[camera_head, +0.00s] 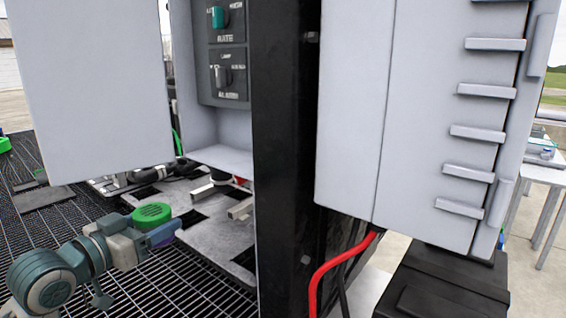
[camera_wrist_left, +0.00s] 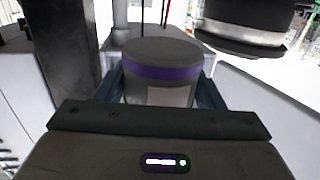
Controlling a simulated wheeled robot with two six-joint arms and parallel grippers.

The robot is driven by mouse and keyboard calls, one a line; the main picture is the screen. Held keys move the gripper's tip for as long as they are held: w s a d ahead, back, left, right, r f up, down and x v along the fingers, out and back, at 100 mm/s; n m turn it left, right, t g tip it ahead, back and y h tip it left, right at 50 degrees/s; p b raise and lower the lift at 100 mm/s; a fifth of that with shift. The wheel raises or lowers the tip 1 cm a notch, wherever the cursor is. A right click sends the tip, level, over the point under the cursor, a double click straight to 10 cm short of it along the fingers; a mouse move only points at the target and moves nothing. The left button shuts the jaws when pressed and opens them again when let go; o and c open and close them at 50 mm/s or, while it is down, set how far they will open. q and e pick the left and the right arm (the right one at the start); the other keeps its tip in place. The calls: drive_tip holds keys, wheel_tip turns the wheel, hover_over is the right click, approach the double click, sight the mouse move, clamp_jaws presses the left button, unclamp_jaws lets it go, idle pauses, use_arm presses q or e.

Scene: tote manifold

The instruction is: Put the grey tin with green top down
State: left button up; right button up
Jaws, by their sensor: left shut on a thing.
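My left gripper (camera_head: 152,228) comes in low at the left of the head view and is shut on the grey tin with green top. Its round green top (camera_head: 152,213) shows above the fingers; the gripper hides most of its body. In the left wrist view, the grey tin (camera_wrist_left: 160,88) sits between the two fingers. The tin is held above the dark grating. My right gripper is not in view.
An open grey cabinet door (camera_head: 90,90) hangs above the left arm. Behind the tin is a grey plate (camera_head: 195,205) with dark squares and fittings. A black post (camera_head: 285,160) stands to the right. A dark cylinder (camera_wrist_left: 245,25) shows near the tin.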

use_arm(q)
drive_tip(key=s+d+f+n+t+y, duration=0.1)
drive_tip(key=s+f+y, duration=0.3)
drive_tip(key=f, duration=0.9)
drive_tip(key=s+d+f+n+t+y, duration=0.1)
drive_tip(key=s+f+n+y, duration=0.3)
drive_tip(key=f, duration=1)
drive_tip(key=s+d, duration=0.1)
drive_tip(key=s, duration=0.2)
drive_tip(key=shift+s+d+n, duration=0.3)
drive_tip(key=shift+s+d, duration=0.05)
drive_tip(key=shift+d, duration=0.05)
drive_tip(key=w+d+r+m+g+h, duration=0.3)
drive_tip(key=w+d+m+g+h, duration=0.1)
drive_tip(key=d+m+g+h, duration=0.3)
drive_tip(key=w+d+r+m+g+h, duration=0.3)
drive_tip(key=w+d+m+g+h, duration=0.1)
drive_tip(key=d+m+g+h, duration=0.4)
drive_tip(key=shift+w+m+g+h, duration=0.25)
drive_tip(key=shift+m+g+h, duration=0.45)
drive_tip(key=shift+m+h, duration=0.45)
